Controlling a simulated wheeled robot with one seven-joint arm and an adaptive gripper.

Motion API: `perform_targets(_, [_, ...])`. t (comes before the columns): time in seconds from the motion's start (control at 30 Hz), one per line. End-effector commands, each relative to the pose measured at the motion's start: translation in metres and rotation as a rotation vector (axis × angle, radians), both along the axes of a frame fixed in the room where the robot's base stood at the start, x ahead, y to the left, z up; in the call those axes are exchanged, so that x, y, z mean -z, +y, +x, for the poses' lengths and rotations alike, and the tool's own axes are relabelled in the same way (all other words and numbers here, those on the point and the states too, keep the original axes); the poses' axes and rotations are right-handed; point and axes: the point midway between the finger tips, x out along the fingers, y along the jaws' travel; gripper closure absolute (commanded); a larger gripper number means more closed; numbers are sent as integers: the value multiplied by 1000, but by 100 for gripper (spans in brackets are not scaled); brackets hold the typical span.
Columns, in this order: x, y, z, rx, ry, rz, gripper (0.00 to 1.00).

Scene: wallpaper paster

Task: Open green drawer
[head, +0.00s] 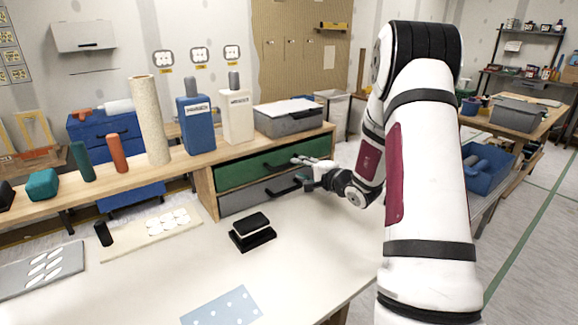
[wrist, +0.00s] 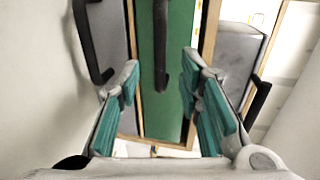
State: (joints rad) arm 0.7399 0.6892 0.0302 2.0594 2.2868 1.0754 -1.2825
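The green drawer (head: 236,174) is the upper of two drawers in the wooden cabinet under the shelf, and it looks closed. Its dark handle (head: 276,167) is partly hidden by my gripper (head: 297,169) at the drawer's right side. In the wrist view the green drawer front (wrist: 180,100) runs up the middle, with its black handle (wrist: 160,50). My gripper (wrist: 161,72) is open, with one teal-padded finger on each side of the handle's lower end in that view. Nothing is held. I cannot tell whether a finger touches the handle.
The grey drawer (head: 245,195) lies directly below, with its own handle (wrist: 90,40). A grey case (head: 289,119) stands on the shelf above, with blue and white bottles (head: 237,115) to its left.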

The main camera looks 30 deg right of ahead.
Motion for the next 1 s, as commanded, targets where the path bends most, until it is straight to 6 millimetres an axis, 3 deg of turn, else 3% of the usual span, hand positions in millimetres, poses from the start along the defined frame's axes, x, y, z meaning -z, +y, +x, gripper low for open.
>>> perform_targets(0.1, [5, 1, 23, -1, -1, 0, 67])
perform_targets(0.33, [12, 3, 55, -2, -1, 0, 67])
perform_targets(0.8, [14, 3, 67, 0, 1, 1, 67])
perform_targets(0.93, [14, 2, 67, 0, 1, 1, 96])
perform_targets(1.0, [14, 3, 67, 0, 1, 1, 100])
